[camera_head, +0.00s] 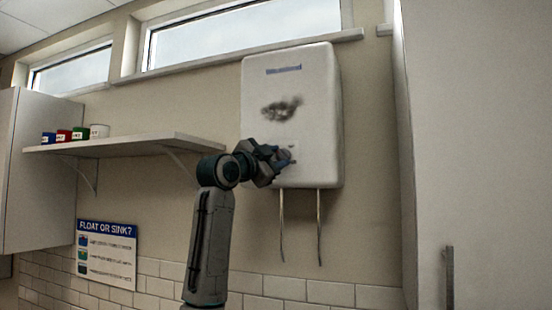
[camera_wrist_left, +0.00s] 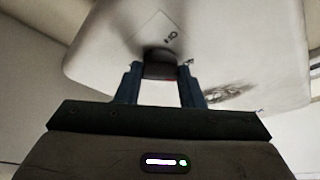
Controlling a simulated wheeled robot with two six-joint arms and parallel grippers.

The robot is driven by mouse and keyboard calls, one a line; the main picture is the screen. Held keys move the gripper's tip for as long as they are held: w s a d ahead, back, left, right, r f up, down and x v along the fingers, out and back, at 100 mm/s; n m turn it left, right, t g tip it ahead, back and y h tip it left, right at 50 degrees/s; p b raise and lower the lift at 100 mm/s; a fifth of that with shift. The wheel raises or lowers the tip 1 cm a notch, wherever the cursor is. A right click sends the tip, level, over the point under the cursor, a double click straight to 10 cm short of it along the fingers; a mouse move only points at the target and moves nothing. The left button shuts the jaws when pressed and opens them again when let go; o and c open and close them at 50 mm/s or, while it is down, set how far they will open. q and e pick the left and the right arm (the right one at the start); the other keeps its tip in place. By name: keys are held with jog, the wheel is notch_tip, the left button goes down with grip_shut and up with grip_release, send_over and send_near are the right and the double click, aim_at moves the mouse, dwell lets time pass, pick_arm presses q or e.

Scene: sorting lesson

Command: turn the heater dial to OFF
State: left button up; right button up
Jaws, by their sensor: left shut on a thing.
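The white heater (camera_head: 318,115) hangs on the wall below the windows, with a dark smudge (camera_head: 283,108) on its front. My left gripper (camera_head: 284,162) is at the lower part of the heater's front. In the left wrist view its two blue fingers (camera_wrist_left: 161,88) are shut on the dark dial (camera_wrist_left: 160,68). The dial's face and pointer are mostly hidden, so its setting cannot be read. A pale label plate (camera_wrist_left: 165,34) with small dark marks shows beside the dial. My right gripper is not in view.
Two pipes (camera_head: 319,228) run down from the heater's underside. A shelf (camera_head: 130,145) with several small coloured pots is to the left. A sign (camera_head: 106,262) reading FLOAT OR SINK? hangs below it. A tall pale cabinet (camera_head: 480,150) stands at the right.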

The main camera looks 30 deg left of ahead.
pick_arm(q)
jog(key=shift+f, duration=0.1)
